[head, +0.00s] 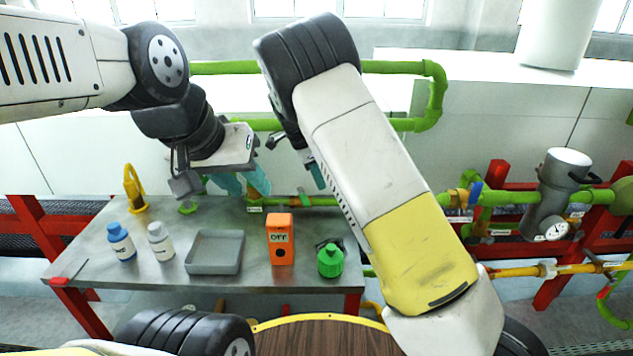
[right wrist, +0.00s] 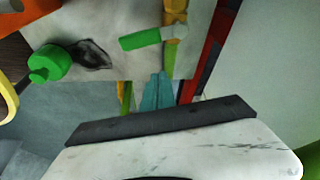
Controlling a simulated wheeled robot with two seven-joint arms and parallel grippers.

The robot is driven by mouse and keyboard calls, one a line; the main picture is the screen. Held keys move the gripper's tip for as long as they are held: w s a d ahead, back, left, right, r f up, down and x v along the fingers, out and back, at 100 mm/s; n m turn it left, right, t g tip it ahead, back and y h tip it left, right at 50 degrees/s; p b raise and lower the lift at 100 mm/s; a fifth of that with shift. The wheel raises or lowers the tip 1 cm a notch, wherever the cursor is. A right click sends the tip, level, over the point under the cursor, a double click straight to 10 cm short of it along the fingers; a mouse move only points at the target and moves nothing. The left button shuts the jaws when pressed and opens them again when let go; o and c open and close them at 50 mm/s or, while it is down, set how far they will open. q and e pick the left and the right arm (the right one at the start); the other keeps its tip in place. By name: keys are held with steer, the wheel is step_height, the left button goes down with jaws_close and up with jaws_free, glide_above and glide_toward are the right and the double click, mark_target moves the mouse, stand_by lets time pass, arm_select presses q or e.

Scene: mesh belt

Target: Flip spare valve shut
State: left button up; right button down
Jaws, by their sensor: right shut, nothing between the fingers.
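A green lever (right wrist: 140,38) on a yellow valve body (right wrist: 175,30) shows in the right wrist view, pointing left across the pipe. I cannot read a label that marks it as the spare valve. My right gripper (right wrist: 158,92) is shut and empty, its teal fingers below the lever in that view and apart from it. In the head view my right gripper (head: 317,172) is partly hidden behind my arm. My left gripper (head: 243,182) is open, with its teal fingers apart over the back of the bench. A valve with a blue handle (head: 475,194) sits on the green pipe at right.
The metal bench (head: 190,275) holds a blue bottle (head: 121,243), a white bottle (head: 160,243), a grey tray (head: 213,267), an orange OFF box (head: 280,240) and a green bottle (head: 330,262). A yellow pipe (head: 515,272) and a grey gauge vessel (head: 556,190) are at right.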

steer(key=v, duration=0.7)
steer(key=shift+d, duration=0.2)
